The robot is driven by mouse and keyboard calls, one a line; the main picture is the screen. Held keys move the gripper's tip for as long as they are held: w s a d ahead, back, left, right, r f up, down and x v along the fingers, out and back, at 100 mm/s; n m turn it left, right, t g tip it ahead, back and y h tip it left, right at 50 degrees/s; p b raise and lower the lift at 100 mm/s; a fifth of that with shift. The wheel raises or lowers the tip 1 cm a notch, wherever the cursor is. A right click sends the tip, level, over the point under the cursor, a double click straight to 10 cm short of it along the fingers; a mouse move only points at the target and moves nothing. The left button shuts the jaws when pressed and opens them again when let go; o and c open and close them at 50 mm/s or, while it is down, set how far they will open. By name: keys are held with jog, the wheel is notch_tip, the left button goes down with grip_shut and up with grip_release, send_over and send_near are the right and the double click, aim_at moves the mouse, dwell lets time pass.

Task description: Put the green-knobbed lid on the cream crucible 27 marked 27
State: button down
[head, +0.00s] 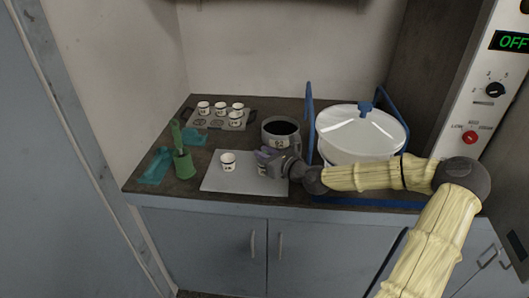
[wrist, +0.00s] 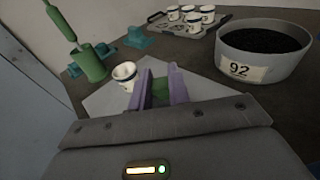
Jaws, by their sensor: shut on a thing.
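My gripper (head: 264,156) is low over the grey mat. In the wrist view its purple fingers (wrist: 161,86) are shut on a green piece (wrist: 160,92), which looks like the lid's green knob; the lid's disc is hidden. Another cream crucible (head: 228,162) stands open on the mat to the left, and also shows in the wrist view (wrist: 125,76). I cannot read either crucible's number.
The mat (head: 213,183) lies near the counter's front edge. A dark-filled pot marked 92 (head: 281,141) stands behind the gripper. A tray (head: 196,126) with several crucibles is at the back left. A green holder (head: 184,166) stands left, a large white-lidded vessel (head: 360,130) right.

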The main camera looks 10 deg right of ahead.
jog(key=shift+f, duration=0.1)
jog(key=c, duration=1.3)
grip_release()
jog(key=shift+r, duration=0.5)
jog(key=p+v, duration=0.1)
jog(key=v, duration=1.1)
jog(key=shift+f+p, duration=0.1)
jog(key=shift+p, duration=0.25)
